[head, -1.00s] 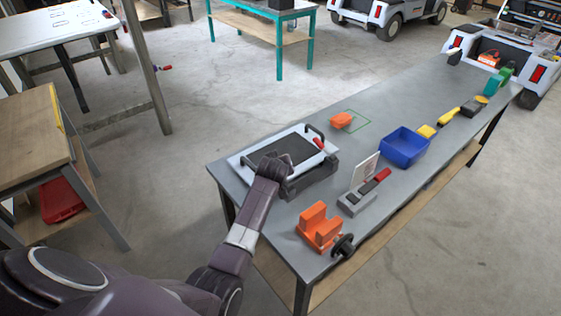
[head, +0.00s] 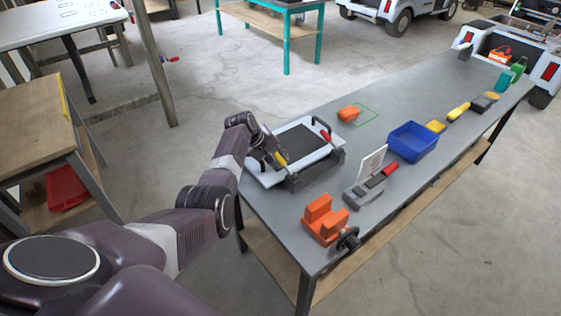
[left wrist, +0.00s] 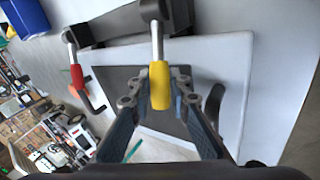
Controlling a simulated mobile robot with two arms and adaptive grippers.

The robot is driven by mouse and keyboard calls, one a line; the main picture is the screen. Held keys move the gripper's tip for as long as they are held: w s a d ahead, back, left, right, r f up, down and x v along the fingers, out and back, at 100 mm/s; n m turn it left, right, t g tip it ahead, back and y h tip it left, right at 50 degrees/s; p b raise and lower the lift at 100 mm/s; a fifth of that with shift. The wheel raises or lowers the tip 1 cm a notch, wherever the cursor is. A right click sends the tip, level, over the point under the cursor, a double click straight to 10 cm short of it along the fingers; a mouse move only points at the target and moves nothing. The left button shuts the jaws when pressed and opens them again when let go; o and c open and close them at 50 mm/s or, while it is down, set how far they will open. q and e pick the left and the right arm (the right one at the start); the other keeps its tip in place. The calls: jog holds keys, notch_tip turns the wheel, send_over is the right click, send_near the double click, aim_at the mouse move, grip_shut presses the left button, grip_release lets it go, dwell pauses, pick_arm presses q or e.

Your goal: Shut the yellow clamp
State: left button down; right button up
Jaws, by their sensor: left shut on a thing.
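The yellow clamp (head: 281,158) is at the left end of a white panel with a dark centre (head: 300,146), on the near side of the grey table. In the left wrist view its yellow handle (left wrist: 160,86) sits between the two fingers of my left gripper (left wrist: 156,92), with its metal rod running up to a dark base. My left gripper (head: 270,152) is shut on this handle. The red-handled clamp (head: 325,135) is at the panel's other end; it also shows in the left wrist view (left wrist: 77,76). My right gripper is not in view.
A wooden bench (head: 35,125) stands at left, with open floor between.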

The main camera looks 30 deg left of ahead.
pick_arm(q)
jog(key=shift+f, duration=0.1)
dwell(0.4)
jog(key=c, duration=1.8)
grip_release()
jog(key=shift+o, duration=0.2)
jog(key=v, duration=1.2)
jog(key=shift+f, duration=0.15)
